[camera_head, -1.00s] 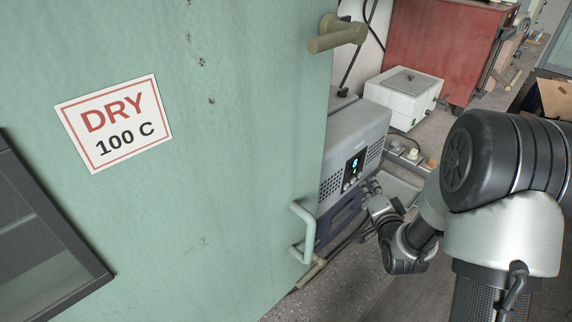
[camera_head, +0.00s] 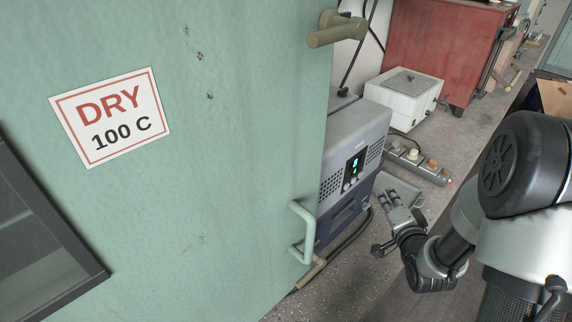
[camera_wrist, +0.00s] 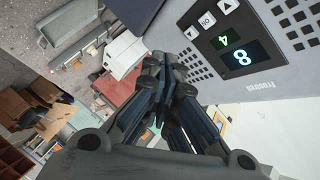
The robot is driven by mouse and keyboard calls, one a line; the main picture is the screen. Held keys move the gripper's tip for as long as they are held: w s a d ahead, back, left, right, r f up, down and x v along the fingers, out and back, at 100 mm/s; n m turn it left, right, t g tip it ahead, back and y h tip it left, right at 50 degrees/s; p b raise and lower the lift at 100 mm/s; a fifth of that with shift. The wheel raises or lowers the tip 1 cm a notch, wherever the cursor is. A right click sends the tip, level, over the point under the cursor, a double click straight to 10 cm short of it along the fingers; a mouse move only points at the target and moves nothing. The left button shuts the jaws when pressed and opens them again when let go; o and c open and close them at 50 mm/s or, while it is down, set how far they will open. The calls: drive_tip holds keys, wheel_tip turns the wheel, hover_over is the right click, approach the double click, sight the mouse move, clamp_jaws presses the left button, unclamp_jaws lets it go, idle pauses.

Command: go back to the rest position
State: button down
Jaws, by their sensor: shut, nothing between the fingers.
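My gripper (camera_head: 391,199) is shut and empty. In the head view it hangs at the right of the grey-blue device (camera_head: 353,140) with the lit display, apart from its front. In the wrist view my gripper (camera_wrist: 165,85) points past the device's panel (camera_wrist: 230,50), which fills the upper right with its buttons and glowing digits. My arm comes in from the right side of the head view.
A green door (camera_head: 200,200) with a "DRY 100 C" sign (camera_head: 110,117) and a handle (camera_head: 303,232) fills the left. A white box (camera_head: 404,92), a power strip (camera_head: 415,162) and a red cabinet (camera_head: 448,50) stand behind. A grey tray (camera_head: 404,192) lies behind my gripper.

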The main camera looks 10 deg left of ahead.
drive_tip(key=s+d+r+n+g+h, duration=0.1)
drive_tip(key=s+r+n+g+h, duration=0.3)
drive_tip(key=s+r, duration=0.65)
drive_tip(key=s+a+r+n+g, duration=0.1)
drive_tip(key=s+n+g, duration=0.1)
drive_tip(key=s, duration=1)
drive_tip(key=s+a+n+g+y, duration=0.1)
drive_tip(key=s+a+n+g, duration=0.1)
drive_tip(key=s, duration=1)
drive_tip(key=n+g, duration=0.1)
drive_tip(key=g, duration=0.1)
drive_tip(key=shift+a+r+n+g, duration=0.3)
drive_tip(key=shift+r, duration=0.05)
